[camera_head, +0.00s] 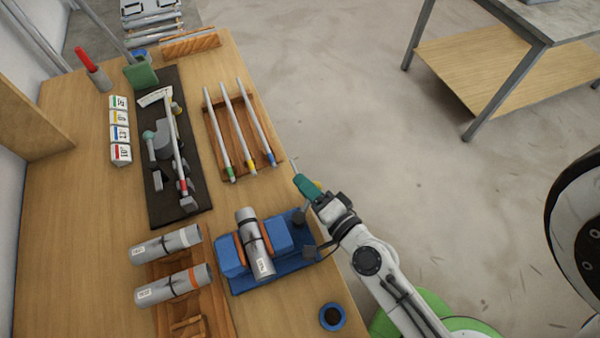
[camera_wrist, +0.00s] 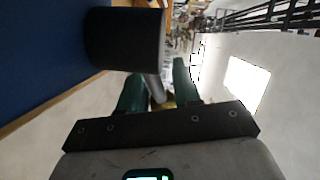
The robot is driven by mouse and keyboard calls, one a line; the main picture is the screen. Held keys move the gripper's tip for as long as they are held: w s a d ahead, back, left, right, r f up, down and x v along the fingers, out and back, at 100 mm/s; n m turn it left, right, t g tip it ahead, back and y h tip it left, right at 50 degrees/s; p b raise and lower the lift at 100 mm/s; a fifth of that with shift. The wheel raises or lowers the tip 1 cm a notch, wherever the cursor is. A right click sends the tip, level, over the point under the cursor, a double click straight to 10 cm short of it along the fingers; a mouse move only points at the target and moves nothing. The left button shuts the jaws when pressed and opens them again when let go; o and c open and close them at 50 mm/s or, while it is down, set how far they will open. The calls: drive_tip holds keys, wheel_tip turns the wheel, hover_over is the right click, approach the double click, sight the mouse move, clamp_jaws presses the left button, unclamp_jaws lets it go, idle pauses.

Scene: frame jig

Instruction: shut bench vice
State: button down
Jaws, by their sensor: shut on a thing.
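The bench vice (camera_head: 284,238) is blue with orange-faced jaws and sits at the table's right edge. A grey tube (camera_head: 262,262) with dark bands and a label stands tilted between the jaws. My gripper (camera_head: 307,187), with green fingers, is beyond the table edge, up and right of the vice. It is shut on the grey vice handle (camera_wrist: 155,86), which shows between the green fingers in the wrist view. The handle's tip pokes out past the fingers in the head view. A dark round end piece (camera_wrist: 124,40) is close by at upper left. The grip's contact is partly hidden.
Two grey tubes (camera_head: 168,245) lie in a wooden rack left of the vice. A rod tray (camera_head: 213,135) and a dark fixture board (camera_head: 160,208) are farther up the table. A blue-rimmed cup (camera_head: 342,318) is near the front edge. Open floor lies right.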

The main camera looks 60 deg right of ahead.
drive_tip(key=shift+s+d+m+h, duration=0.1)
drive_tip(key=shift+s+m+h, duration=0.1)
drive_tip(key=shift+m+h, duration=0.15)
idle(0.3)
drive_tip(key=c, duration=0.9)
unclamp_jaws()
